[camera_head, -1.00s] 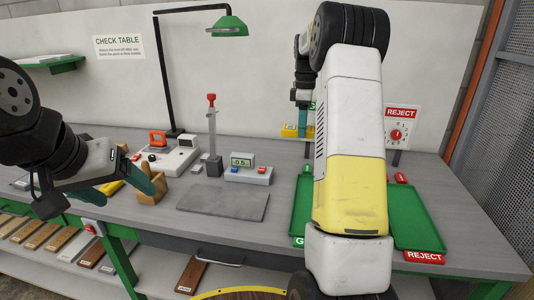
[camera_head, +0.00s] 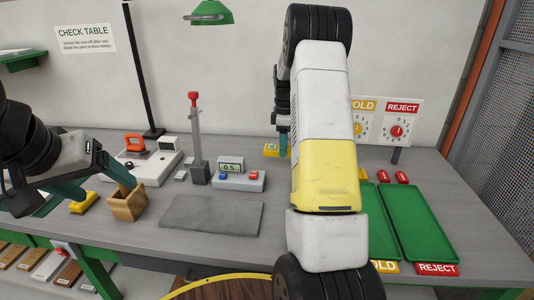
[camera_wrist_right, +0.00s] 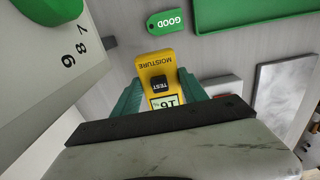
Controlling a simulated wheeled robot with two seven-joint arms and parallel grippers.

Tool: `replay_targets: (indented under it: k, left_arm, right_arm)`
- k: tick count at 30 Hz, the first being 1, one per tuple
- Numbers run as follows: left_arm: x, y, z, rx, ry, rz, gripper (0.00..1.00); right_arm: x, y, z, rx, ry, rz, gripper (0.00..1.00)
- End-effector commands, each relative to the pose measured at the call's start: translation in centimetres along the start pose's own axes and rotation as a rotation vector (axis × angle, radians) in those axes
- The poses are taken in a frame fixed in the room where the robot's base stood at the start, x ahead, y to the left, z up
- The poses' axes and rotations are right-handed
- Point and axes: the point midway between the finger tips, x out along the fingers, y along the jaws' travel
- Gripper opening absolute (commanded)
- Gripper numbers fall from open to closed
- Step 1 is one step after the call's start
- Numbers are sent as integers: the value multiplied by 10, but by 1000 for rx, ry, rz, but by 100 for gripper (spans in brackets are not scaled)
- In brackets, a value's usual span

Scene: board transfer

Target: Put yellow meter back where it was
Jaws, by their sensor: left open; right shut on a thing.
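The yellow meter (camera_wrist_right: 157,75), marked MOISTURE with a black TEST button and a lit display, sits between the green fingers of my right gripper (camera_wrist_right: 160,95) in the right wrist view. My right gripper is shut on it. In the head view a small yellow part (camera_head: 271,150) shows beside my right gripper (camera_head: 283,145), near the table's back; my arm hides much there. My left gripper (camera_head: 105,186) is open, one fingertip by the open top of a wooden holder (camera_head: 128,206). I cannot tell whether they touch.
Another yellow object (camera_head: 83,204) lies left of the holder. A grey plate (camera_head: 210,216) lies mid-table, with a display box (camera_head: 238,180) and a red-topped post (camera_head: 196,140) behind it. Green trays (camera_head: 425,222) lie at right, with HOLD and REJECT (camera_head: 404,118) signs behind.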

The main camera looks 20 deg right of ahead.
Motion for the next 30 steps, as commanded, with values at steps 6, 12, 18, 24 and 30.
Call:
replay_targets:
  k: [6, 12, 18, 24, 30]
  left_arm:
    - [0, 0, 0, 0, 0, 0, 76]
    - [0, 0, 0, 0, 0, 0, 76]
    - [0, 0, 0, 0, 0, 0, 76]
    - [0, 0, 0, 0, 0, 0, 76]
    - [0, 0, 0, 0, 0, 0, 76]
  right_arm:
    - [16, 0, 0, 0, 1, 0, 0]
    - [45, 0, -1, -1, 0, -2, 0]
    - [57, 0, 0, -1, 1, 1, 0]
    - [58, 0, 0, -1, 1, 1, 0]
    - [59, 0, 0, -1, 1, 1, 72]
